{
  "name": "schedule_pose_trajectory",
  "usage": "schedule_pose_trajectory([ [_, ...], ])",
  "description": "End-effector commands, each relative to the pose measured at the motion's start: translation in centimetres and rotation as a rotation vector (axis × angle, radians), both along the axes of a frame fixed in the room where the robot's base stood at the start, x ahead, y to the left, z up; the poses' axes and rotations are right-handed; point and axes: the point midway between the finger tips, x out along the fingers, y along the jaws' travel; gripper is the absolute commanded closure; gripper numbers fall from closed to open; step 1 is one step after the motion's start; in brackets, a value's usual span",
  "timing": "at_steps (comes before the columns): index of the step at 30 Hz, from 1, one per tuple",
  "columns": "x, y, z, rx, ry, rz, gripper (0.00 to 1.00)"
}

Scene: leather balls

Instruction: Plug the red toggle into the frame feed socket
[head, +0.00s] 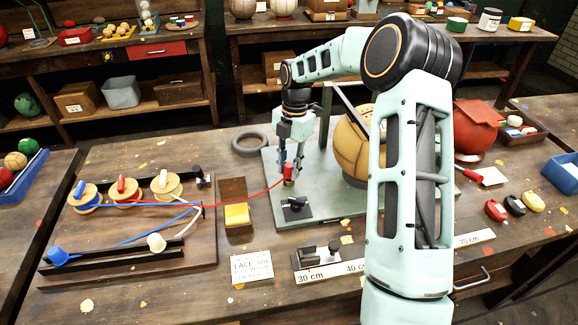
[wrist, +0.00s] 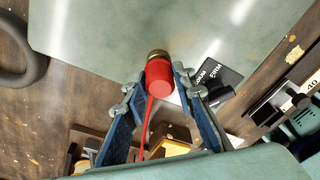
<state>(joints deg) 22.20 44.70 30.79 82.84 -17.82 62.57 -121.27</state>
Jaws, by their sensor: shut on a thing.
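The red toggle (head: 289,171) is between the fingers of my gripper (head: 291,158), above the green base plate (head: 277,222). In the wrist view my gripper (wrist: 160,85) is shut on the red toggle (wrist: 159,84), one blue finger on each side. A red cord runs from the toggle back to the board of spools. A brass ring (wrist: 157,53) shows at the toggle's far end. I cannot tell whether it is the toggle's tip or the frame feed socket, nor whether the toggle is seated in anything.
A black switch block (head: 296,208) with a label (wrist: 209,75) stands on the plate near the toggle. A tan leather ball (head: 351,148) stands to the right. A dark ring (head: 249,144) lies behind left.

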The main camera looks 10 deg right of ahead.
Motion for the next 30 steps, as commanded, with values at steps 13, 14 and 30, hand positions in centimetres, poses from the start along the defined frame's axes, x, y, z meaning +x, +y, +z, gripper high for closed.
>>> schedule_pose_trajectory([
  [13, 0.0, 0.0, -0.2, 0.0, 0.0, 0.0, 0.97],
  [14, 0.0, 0.0, -0.3, 0.0, 0.0, 0.0, 0.97],
  [30, 0.0, 0.0, -1.1, -0.001, 0.001, 0.0, 0.67],
])
